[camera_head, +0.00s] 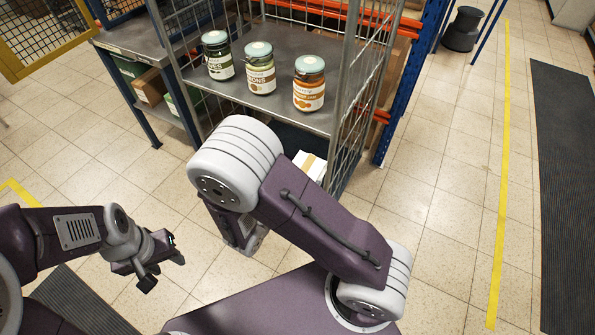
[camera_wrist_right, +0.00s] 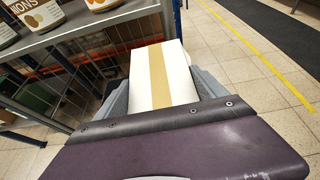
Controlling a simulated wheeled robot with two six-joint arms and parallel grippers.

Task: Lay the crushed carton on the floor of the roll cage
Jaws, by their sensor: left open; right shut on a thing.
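The carton is a white box with a tan tape stripe (camera_wrist_right: 151,62). My right gripper (camera_wrist_right: 163,88) is shut on it, with a grey finger on each side in the right wrist view. In the head view part of the carton (camera_head: 313,161) shows beyond my right arm, at the cage's lower front; the arm hides the rest and the right fingers. The roll cage (camera_head: 345,100) has wire mesh sides and a grey shelf. Its floor is mostly hidden under the shelf and behind my arm. My left gripper (camera_head: 163,272) is open and empty over the tiles, at lower left.
A grey table (camera_head: 125,40) stands left of the cage. A blue rack post (camera_head: 396,90) stands close right.

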